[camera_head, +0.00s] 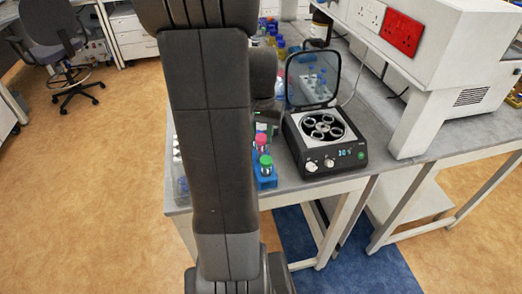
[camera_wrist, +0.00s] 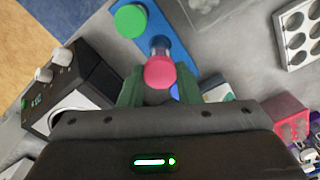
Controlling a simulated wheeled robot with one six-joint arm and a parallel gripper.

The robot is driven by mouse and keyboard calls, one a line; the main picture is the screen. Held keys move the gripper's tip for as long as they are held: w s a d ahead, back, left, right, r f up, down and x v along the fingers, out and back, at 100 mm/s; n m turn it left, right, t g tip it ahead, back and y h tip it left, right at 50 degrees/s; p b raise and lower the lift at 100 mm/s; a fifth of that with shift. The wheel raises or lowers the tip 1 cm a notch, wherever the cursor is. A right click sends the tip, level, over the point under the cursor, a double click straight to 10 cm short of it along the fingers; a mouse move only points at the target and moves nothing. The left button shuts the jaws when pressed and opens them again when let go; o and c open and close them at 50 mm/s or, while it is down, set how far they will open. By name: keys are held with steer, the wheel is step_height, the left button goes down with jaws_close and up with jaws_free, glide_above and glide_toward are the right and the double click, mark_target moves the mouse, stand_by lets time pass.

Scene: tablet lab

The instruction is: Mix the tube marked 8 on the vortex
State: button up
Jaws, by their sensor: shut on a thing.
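A tube with a pink cap (camera_wrist: 160,72) stands between the two green fingers of my gripper (camera_wrist: 159,84) in the wrist view. My gripper is shut on it. The tube is at the blue rack (camera_wrist: 182,55); I cannot tell whether it is still seated. In the head view the pink cap (camera_head: 261,140) shows beside my arm, above the blue rack (camera_head: 266,181). A green-capped tube (camera_wrist: 130,20) stands in the same rack, also in the head view (camera_head: 265,161). No number is readable on either tube. I cannot make out a vortex; my arm hides part of the bench.
A black centrifuge-like device (camera_head: 325,145) with its lid open stands right of the rack; its knobs (camera_wrist: 62,56) show in the wrist view. A white holed rack (camera_wrist: 298,38) and a pink rack (camera_wrist: 290,122) lie right in the wrist view. Bottles (camera_head: 280,45) stand behind.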

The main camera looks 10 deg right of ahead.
steer(key=shift+r+p, duration=1.35)
steer(key=shift+r, duration=0.7)
steer(key=shift+r, duration=0.2)
step_height(320, 180, up, 8)
steer(key=p, duration=0.3)
steer(key=shift+r, duration=0.15)
steer(key=w+d, duration=0.2)
steer(key=w, duration=0.7)
steer(key=w+d, duration=0.2)
steer(key=w, duration=0.7)
steer(key=shift+w, duration=0.25)
